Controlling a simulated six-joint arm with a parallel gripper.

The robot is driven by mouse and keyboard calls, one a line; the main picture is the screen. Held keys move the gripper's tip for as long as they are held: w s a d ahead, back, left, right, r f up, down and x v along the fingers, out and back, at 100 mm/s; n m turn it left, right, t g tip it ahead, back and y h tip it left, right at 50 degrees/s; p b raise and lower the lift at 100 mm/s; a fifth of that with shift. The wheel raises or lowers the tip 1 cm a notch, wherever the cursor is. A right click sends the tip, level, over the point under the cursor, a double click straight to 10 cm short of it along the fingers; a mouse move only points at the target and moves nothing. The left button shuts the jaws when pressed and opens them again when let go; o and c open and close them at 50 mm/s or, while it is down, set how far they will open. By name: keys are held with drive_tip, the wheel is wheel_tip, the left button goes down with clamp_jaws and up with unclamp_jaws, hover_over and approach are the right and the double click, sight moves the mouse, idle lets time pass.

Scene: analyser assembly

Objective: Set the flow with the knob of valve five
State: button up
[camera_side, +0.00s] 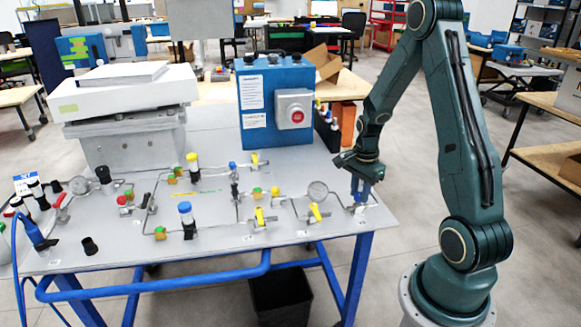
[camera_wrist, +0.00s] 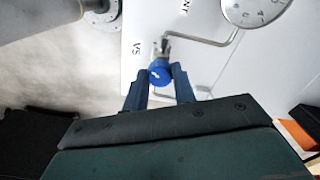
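The knob of valve five (camera_wrist: 160,72) is a round blue cap with a small white mark, seen from above in the wrist view. A V5 label (camera_wrist: 137,48) is printed on the bench beside it. My gripper (camera_wrist: 160,76) has one blue finger on each side of the knob, very close to it. I cannot tell whether the fingers press on it or leave a narrow gap. In the side view my gripper (camera_side: 361,188) points down at the right end of the bench, and its fingers mostly hide the knob there.
A round gauge (camera_wrist: 254,8) is beside the valve, joined by thin tubing; it also shows in the side view (camera_side: 318,191). A yellow-handled valve (camera_side: 315,212) stands left of my gripper. A blue box with a red button (camera_side: 297,117) stands behind. The bench edge is close.

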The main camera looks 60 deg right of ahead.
drive_tip(key=c, duration=0.3)
drive_tip(key=shift+n, duration=2.9)
drive_tip(key=o, duration=1)
drive_tip(key=shift+r, duration=0.1)
